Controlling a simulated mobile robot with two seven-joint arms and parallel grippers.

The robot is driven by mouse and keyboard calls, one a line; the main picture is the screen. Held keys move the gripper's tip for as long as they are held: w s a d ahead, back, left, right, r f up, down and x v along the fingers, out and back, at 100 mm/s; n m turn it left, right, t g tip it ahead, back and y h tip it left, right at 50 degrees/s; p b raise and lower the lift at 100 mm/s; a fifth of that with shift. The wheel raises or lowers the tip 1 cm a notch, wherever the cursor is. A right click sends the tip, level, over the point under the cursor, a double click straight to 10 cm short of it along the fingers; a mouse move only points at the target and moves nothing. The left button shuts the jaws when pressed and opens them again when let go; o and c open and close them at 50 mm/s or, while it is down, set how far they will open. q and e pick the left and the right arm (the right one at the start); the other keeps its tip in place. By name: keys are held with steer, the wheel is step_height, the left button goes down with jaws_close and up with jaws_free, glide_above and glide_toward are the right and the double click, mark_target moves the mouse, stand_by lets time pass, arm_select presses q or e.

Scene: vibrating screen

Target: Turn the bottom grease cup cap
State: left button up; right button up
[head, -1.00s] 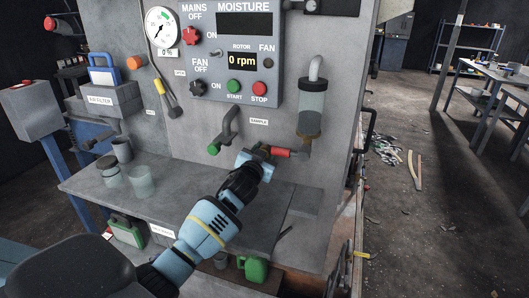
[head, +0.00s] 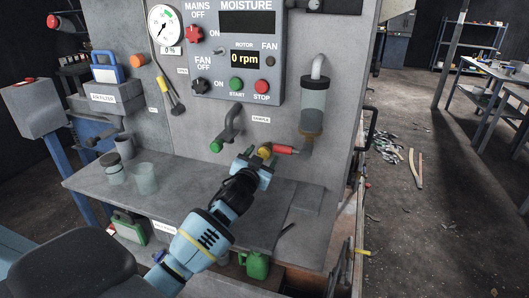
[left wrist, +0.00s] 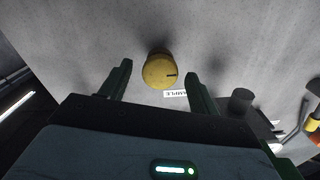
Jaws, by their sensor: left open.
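A round yellow cap (head: 265,151) with a dark line on it, which looks like the grease cup cap, stands out from the grey panel. It is left of a red lever handle. In the left wrist view the cap (left wrist: 158,72) lies between my two fingers and a little beyond them, with a gap on each side. My left gripper (head: 257,160) is open and empty, just in front of and below the cap in the head view. No other grease cup can be made out. My right gripper is not in view.
The red handle (head: 284,150) is close to the right of the cap, under a glass filter bowl (head: 314,105). A green-tipped bent pipe (head: 231,130) is at the upper left. Below is a grey shelf (head: 180,190) with a clear cup (head: 145,176) and a jar (head: 112,169).

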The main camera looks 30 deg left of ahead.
arm_select(q)
steer(key=shift+v, duration=1.45)
steer(key=shift+f, duration=0.1)
